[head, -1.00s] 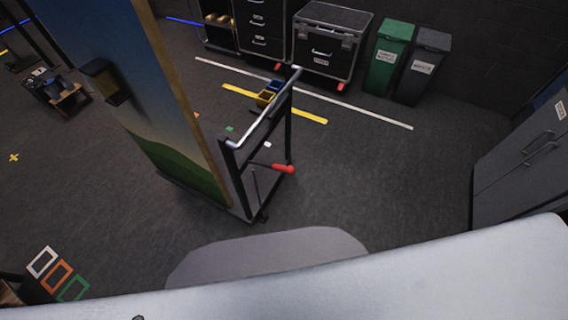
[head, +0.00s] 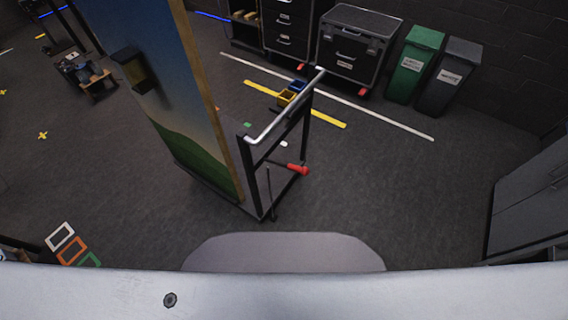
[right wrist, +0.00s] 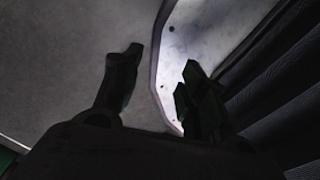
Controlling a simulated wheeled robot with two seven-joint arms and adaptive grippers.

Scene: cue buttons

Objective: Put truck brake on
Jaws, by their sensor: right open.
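The truck (head: 255,209) is a dark wheeled cart standing ahead of me, left of centre in the head view. It has a silver push handle (head: 290,108) on black posts and carries a tall painted panel (head: 170,80). A red-ended lever (head: 298,169), which looks like the brake, sticks out to the right low on the handle end. My right gripper (right wrist: 160,75) shows dark in the right wrist view, its fingers apart with nothing between them. It is away from the truck. My left gripper is in no view.
A green bin (head: 412,68) and a dark bin (head: 448,75) stand at the back right, beside a black case (head: 352,45). A grey cabinet (head: 530,200) is on the right. Coloured frames (head: 72,250) lie at the lower left. Floor right of the truck is clear.

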